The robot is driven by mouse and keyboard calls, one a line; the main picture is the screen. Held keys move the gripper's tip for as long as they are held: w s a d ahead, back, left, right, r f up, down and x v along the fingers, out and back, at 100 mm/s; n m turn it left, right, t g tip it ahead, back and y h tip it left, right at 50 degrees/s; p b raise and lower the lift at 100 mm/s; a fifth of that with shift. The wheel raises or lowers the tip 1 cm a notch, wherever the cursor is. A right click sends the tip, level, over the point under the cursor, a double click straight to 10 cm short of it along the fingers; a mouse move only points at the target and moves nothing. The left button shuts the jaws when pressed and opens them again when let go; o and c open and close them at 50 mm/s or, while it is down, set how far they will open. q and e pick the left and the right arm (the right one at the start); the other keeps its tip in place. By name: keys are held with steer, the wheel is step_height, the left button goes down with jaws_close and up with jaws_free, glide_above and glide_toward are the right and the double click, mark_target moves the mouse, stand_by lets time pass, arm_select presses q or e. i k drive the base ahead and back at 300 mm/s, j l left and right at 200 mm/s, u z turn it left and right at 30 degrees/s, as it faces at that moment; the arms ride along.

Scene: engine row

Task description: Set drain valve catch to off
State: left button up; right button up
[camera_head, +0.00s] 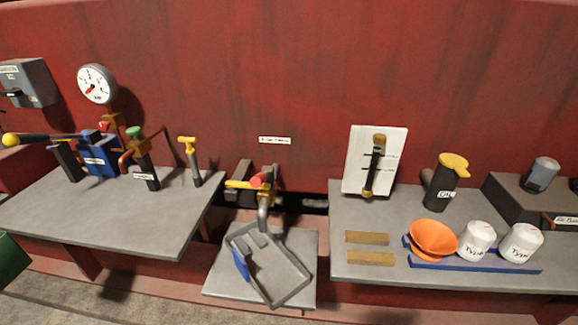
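A small valve with a yellow lever (239,184) stands in the gap between the two grey benches, at the middle of the view. A red part (258,180) sits on it, beside the lever's right end. A grey spout (264,212) bends down from the brass-coloured body toward a square grey tray (297,296). This looks like the drain valve, but the white label (275,140) above it is too small to read. I cannot tell which part is the catch or how it is set. Neither gripper is in view.
The left bench (60,215) carries a blue pump (100,160) and a yellow T-handle (188,143). The right bench (345,225) holds an orange funnel (433,240), a black oil can (440,188) and white filters (476,238). A blue piece (240,264) rests at the tray's left side.

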mark_target(230, 185)
steer(key=i+j+z, duration=0.1)
steer(key=j+z, duration=0.15)
steer(key=z, duration=0.15)
steer(key=i+j+z, duration=0.1)
steer(key=j+z, duration=0.25)
steer(key=l, duration=0.1)
